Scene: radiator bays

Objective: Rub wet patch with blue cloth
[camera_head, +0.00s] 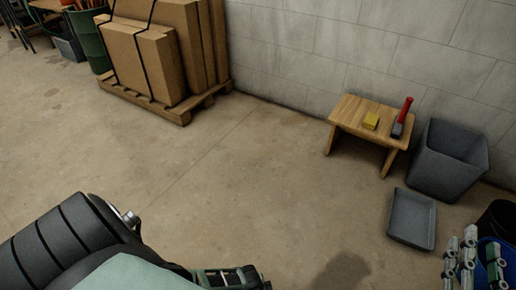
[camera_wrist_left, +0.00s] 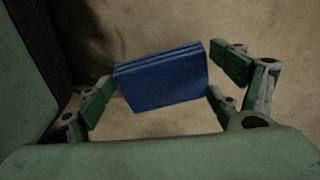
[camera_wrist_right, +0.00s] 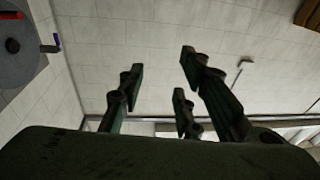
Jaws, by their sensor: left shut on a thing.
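The blue cloth (camera_wrist_left: 165,82), a folded pad, is held between the fingers of my left gripper (camera_wrist_left: 163,88) in the left wrist view, over tan floor. The cloth does not show in the head view, where only part of what looks like my left gripper appears at the bottom edge. A dark patch (camera_head: 343,271) lies on the floor at the bottom, right of that part; I cannot tell if it is wet or a shadow. My right gripper (camera_head: 472,248) is at the bottom right, open and empty; the right wrist view shows its fingers (camera_wrist_right: 160,70) spread with nothing between them.
A wooden stool (camera_head: 350,108) with a yellow block (camera_head: 371,121) and a red-handled tool (camera_head: 403,117) stands by the wall. A grey bin (camera_head: 447,170), grey tray (camera_head: 411,218) and blue bucket (camera_head: 508,262) are at right. Boxes on a pallet (camera_head: 160,106) stand behind. The middle floor is clear.

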